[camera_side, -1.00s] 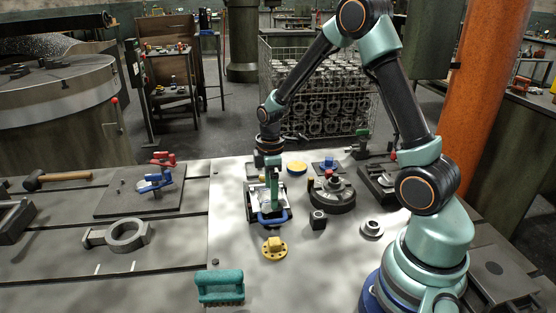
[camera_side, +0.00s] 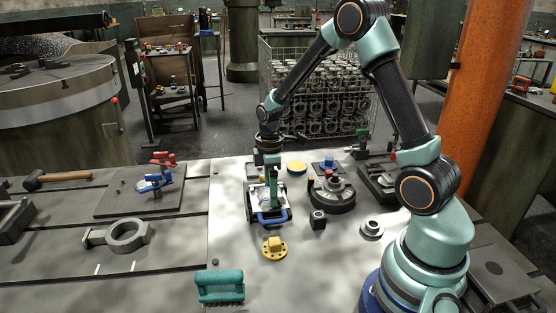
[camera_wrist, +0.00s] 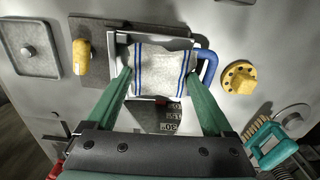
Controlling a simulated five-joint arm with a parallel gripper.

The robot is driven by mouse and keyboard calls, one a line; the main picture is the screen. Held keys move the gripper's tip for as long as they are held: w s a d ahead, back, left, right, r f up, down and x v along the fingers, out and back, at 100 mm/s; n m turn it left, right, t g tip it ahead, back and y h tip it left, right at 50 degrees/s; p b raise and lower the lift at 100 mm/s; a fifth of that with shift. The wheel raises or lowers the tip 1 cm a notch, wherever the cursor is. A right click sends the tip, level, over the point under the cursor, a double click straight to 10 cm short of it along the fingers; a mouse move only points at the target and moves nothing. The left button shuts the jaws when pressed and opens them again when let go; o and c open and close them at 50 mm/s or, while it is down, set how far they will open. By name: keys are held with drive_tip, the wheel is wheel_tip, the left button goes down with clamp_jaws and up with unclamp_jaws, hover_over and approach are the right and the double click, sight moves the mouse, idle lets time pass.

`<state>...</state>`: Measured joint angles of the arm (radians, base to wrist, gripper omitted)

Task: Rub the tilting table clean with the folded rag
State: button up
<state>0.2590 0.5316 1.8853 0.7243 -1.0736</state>
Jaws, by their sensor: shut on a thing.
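The folded rag (camera_wrist: 160,66) is white with blue stripes and lies flat over the upper part of the tilting table (camera_wrist: 124,38) in the wrist view. My gripper (camera_wrist: 158,76) is shut on the rag, with one green finger at each side of it. The side view shows my gripper (camera_side: 271,200) pointing down over the tilting table (camera_side: 251,213), with the rag mostly hidden there. The table's blue handle (camera_side: 272,219) faces the front. Below the rag, the wrist view shows a dark area with pale markings.
A yellow flange (camera_side: 274,249) stands in front of the table, and a teal brush (camera_side: 219,287) lies nearer the front edge. A dark round fixture (camera_side: 331,196) and a small dark block (camera_side: 318,220) stand to the right. A yellow disc (camera_side: 297,167) lies behind.

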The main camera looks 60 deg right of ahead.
drive_tip(key=shift+s+a, duration=0.1)
drive_tip(key=shift+s+a, duration=0.55)
drive_tip(key=shift+d, duration=0.1)
drive_tip(key=shift+w+d+f, duration=0.1)
drive_tip(key=shift+w+d, duration=0.45)
drive_tip(key=shift+w, duration=0.1)
drive_tip(key=shift+s+a, duration=0.65)
drive_tip(key=shift+d, duration=0.1)
drive_tip(key=shift+w+d, duration=0.55)
drive_tip(key=shift+w, duration=0.1)
